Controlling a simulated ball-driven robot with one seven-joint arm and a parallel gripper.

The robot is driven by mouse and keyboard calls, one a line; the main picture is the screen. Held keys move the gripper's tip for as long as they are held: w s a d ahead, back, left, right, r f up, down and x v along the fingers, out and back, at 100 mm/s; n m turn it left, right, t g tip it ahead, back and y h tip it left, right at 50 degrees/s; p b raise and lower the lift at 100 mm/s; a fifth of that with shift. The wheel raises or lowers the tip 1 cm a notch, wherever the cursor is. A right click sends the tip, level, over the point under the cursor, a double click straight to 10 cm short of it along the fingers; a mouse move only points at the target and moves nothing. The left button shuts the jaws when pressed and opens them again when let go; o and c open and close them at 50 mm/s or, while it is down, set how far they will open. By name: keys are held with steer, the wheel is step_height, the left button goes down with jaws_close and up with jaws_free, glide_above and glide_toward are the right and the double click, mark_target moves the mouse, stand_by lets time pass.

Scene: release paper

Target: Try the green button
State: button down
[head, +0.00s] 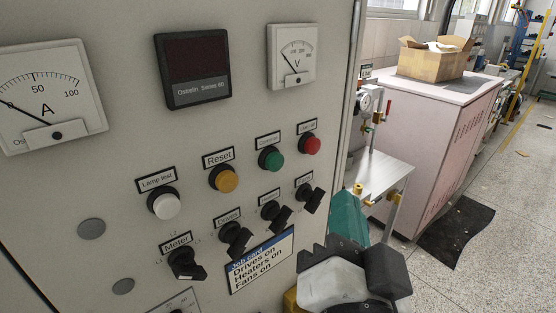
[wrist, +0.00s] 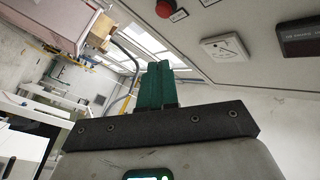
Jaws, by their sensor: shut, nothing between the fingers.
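The green button (head: 271,158) is on the grey panel in the head view, between the amber Reset button (head: 224,178) and the red button (head: 309,144). The red button (wrist: 166,9) shows at the top there. The green button is not in the wrist view.
Several black rotary switches (head: 234,236) jut out below the buttons. A white lamp test button (head: 164,203) is at left. A job card (head: 260,261) sits low on the panel. To the right stand a metal bench (head: 378,172) and a pink cabinet (head: 425,135) bearing a cardboard box (head: 434,62).

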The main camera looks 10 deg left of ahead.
mark_target(275, 162)
steer(key=shift+w+a, duration=0.1)
steer(key=w+a+b, duration=0.1)
steer(key=w+a, duration=0.4)
steer(key=a, duration=0.1)
steer(key=shift+w+a, duration=0.15)
steer(key=shift+a, duration=0.2)
steer(key=shift+a+b, duration=0.1)
steer(key=shift+b, duration=0.25)
stand_by(1.9)
steer(key=shift+w+a, duration=0.25)
steer(key=shift+w+a+b, duration=0.3)
steer(key=shift+a+b, duration=0.05)
steer(key=shift+b, duration=0.1)
stand_by(0.8)
stand_by(0.4)
steer(key=shift+s+d, duration=0.55)
steer(key=shift+d, duration=0.1)
